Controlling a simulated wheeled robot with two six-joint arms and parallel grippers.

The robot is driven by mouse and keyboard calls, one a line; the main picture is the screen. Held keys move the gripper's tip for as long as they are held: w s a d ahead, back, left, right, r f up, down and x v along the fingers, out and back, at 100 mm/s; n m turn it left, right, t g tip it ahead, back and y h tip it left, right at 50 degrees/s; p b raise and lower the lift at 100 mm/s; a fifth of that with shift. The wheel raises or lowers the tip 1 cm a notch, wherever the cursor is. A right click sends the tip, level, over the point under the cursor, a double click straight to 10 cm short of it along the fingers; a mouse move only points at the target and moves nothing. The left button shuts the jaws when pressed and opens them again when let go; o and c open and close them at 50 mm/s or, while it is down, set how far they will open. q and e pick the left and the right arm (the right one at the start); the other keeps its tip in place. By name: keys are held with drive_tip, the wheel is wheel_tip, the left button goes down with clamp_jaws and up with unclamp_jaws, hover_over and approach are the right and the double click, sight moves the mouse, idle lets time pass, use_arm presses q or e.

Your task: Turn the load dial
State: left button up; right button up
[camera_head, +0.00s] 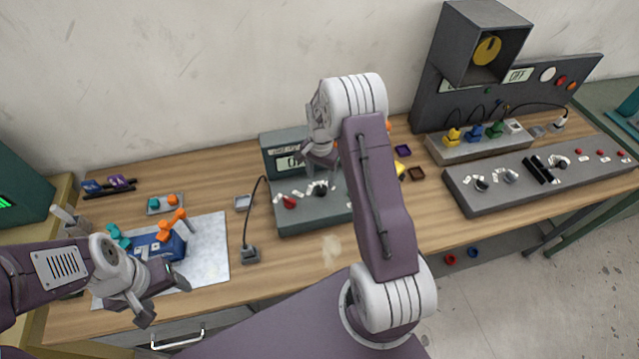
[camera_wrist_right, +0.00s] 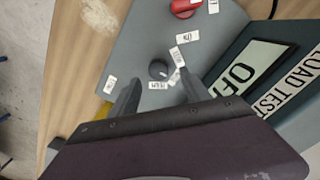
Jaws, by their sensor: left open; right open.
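The load test unit (camera_head: 310,220) is a grey box on the bench with a display reading OFF (camera_head: 287,162). A small dark round dial (camera_head: 320,187) with white labels around it sits on its sloped panel; it also shows in the right wrist view (camera_wrist_right: 158,69). My right gripper (camera_head: 318,160) is open above the panel. In the right wrist view its two fingers (camera_wrist_right: 159,80) point at the dial from either side; I cannot tell whether they touch it. My left gripper (camera_head: 165,302) is open and empty near the bench's front left edge.
A red knob (camera_head: 290,202) sits beside the dial on the same panel. A cabled grey block (camera_head: 250,254) stands left of the unit. A blue fixture with orange parts (camera_head: 165,240) stands on a pale mat (camera_head: 212,255). A long grey control panel (camera_head: 480,205) lies at right.

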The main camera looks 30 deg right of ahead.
sight(322, 188)
wheel_tip(322, 188, down, 4)
drive_tip(key=shift+s+d+f+p, duration=0.15)
drive_tip(key=shift+f+p, duration=0.1)
drive_tip(key=shift+p, duration=0.3)
drive_tip(key=shift+f, duration=0.45)
drive_tip(key=c, duration=0.4)
clamp_jaws()
